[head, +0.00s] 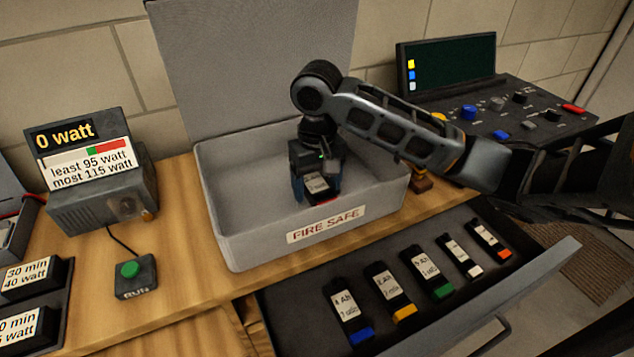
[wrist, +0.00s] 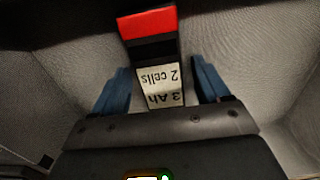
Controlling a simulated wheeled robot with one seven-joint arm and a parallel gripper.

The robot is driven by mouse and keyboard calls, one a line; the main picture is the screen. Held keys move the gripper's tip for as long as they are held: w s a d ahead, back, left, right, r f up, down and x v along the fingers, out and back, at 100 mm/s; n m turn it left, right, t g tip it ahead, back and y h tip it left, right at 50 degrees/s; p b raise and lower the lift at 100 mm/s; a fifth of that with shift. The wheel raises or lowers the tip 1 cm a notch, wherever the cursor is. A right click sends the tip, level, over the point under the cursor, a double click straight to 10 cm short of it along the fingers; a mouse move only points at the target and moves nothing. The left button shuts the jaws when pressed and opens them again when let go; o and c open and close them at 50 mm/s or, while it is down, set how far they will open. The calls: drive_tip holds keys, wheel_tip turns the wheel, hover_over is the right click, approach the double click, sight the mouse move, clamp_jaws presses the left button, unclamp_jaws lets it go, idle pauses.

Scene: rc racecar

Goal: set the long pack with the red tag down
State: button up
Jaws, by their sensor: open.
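The long pack with the red tag (head: 316,187) is inside the grey box marked FIRE SAFE (head: 235,238). In the wrist view the pack (wrist: 155,85) is black with a white label reading 3 Ah, 2 cells and a red end (wrist: 147,23). My gripper (head: 317,193) is down inside the box, around the pack. In the wrist view its blue fingers (wrist: 160,92) stand on both sides of the pack, open, with gaps between them and the pack. The pack appears to lie on the box floor; its near end is hidden by my gripper.
An open drawer (head: 315,325) in front holds several packs with blue, yellow, green, white and orange tags. The box lid (head: 255,65) stands open behind. A meter reading 0 watt (head: 98,180) and a green button (head: 130,270) are left; a console (head: 490,105) is right.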

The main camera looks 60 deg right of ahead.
sight(317, 185)
wheel_tip(317, 185, up, 12)
drive_tip(key=p, duration=0.2)
drive_tip(key=w+a+r+t+y, duration=0.1)
drive_tip(key=w+a+t+y, duration=0.25)
drive_tip(key=a, duration=0.65)
drive_tip(key=w+a+r+t+y, duration=0.2)
drive_tip(key=w+a+t, duration=0.3)
drive_tip(key=a, duration=0.5)
drive_tip(key=w+a+r+t+y, duration=0.15)
drive_tip(key=w+a+t, duration=0.25)
drive_tip(key=a, duration=0.6)
drive_tip(key=s+f+m+t+h, duration=0.1)
drive_tip(key=s+f+h, duration=0.2)
drive_tip(key=s+f, duration=0.45)
drive_tip(key=s+f+m+t+h, duration=0.1)
drive_tip(key=s+f+t+h, duration=0.2)
drive_tip(key=s, duration=0.8)
drive_tip(key=s+d+n+g, duration=0.1)
drive_tip(key=s+d+n, duration=0.3)
drive_tip(key=s, duration=0.6)
drive_tip(key=s+d+r+n+h, duration=0.1)
drive_tip(key=s+d+n, duration=0.2)
drive_tip(key=s, duration=0.7)
drive_tip(key=shift+d+n+g, duration=0.35)
drive_tip(key=shift+d+n, duration=0.05)
drive_tip(key=shift+n, duration=0.5)
